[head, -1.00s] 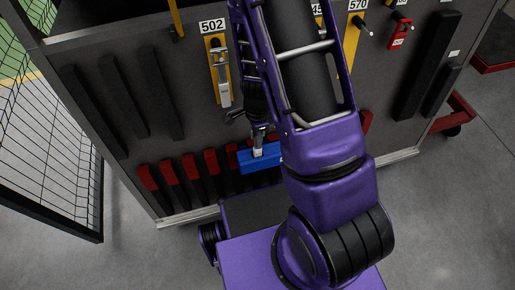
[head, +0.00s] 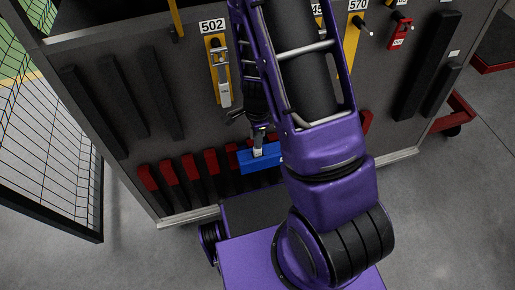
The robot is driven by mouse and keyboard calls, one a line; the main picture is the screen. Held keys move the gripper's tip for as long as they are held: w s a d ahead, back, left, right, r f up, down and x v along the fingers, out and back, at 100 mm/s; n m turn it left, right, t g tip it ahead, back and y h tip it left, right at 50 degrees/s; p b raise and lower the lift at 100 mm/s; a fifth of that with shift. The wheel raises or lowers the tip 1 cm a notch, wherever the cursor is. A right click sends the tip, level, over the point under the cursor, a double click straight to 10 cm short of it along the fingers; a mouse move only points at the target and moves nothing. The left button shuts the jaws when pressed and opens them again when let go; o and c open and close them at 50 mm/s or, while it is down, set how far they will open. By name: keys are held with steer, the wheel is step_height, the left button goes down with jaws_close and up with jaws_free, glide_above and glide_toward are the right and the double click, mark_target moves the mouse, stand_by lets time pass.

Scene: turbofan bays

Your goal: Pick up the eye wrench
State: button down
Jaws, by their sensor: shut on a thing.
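My gripper (head: 259,137) points down at the front of the dark cabinet, just above a blue block-like holder (head: 262,163). It is shut on a small pale metal piece (head: 257,152) at the holder's upper edge, which I take to be the eye wrench. Most of this piece is hidden by the fingers and the holder, so its full shape cannot be told. I cannot see whether it is clear of the holder. My arm hides the right end of the holder.
The dark cabinet (head: 125,60) carries several red-topped black holders (head: 170,174) low down, left of the blue one. A yellow-backed tool (head: 219,75) hangs under label 502. A red tag (head: 399,36) hangs at upper right. A mesh gate (head: 45,150) stands at left.

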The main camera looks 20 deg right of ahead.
step_height(320, 180, up, 10)
steer(key=p, duration=0.3)
stand_by(0.3)
steer(key=shift+s, duration=0.15)
stand_by(0.6)
